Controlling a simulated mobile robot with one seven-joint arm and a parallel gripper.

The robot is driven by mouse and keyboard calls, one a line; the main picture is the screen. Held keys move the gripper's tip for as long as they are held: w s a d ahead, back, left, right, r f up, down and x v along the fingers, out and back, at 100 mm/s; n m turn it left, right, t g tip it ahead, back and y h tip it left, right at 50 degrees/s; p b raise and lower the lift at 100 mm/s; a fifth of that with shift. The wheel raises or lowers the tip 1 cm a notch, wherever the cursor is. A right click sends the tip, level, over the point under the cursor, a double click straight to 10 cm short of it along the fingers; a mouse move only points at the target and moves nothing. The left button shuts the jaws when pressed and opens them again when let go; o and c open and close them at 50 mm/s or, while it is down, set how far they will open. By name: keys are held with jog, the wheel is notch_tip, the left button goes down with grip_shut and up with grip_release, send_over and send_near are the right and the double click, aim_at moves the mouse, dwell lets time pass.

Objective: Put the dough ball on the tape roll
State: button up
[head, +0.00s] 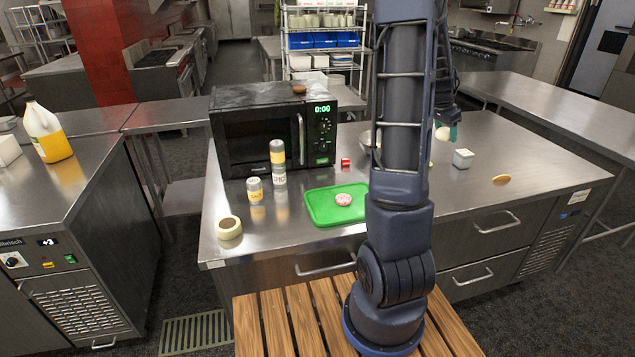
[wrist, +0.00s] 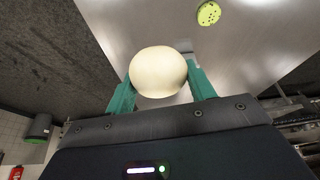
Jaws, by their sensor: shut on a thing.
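The dough ball (wrist: 158,72) is a smooth cream-coloured ball. In the wrist view it sits between the two green fingers of my gripper (wrist: 160,84), which is shut on it. In the head view the dough ball (head: 442,133) shows small beside the green fingertips (head: 449,133), held above the right part of the steel counter and partly hidden by my arm. The tape roll (head: 229,228) lies flat at the counter's front left corner, cream with a dark centre. My gripper is far to the right of it.
A green cutting board (head: 318,212) with a pink donut (head: 343,199) lies mid-counter.

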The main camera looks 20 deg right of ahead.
jog(key=w+a+n, duration=0.1)
jog(key=w+a, duration=0.2)
jog(key=a, duration=0.3)
jog(key=w+a+r+n+t, duration=0.1)
jog(key=w+a, duration=0.3)
jog(key=a, duration=0.3)
jog(key=w+a+n, duration=0.1)
jog(key=w+a, duration=0.2)
jog(key=a, duration=0.3)
jog(key=w+a+r+n+t+y, duration=0.1)
jog(key=w+a+n, duration=0.15)
jog(key=a, duration=1.95)
jog(key=r+n+t+y, duration=0.2)
jog(key=n, duration=0.6)
send_over(229, 219)
jog(key=s, duration=0.2)
jog(key=f, duration=2)
jog(key=shift+w+a+f, duration=0.1)
jog(key=shift+w+a, duration=0.1)
jog(key=shift+f, duration=0.15)
jog(key=o, duration=1)
jog(key=shift+o, duration=0.2)
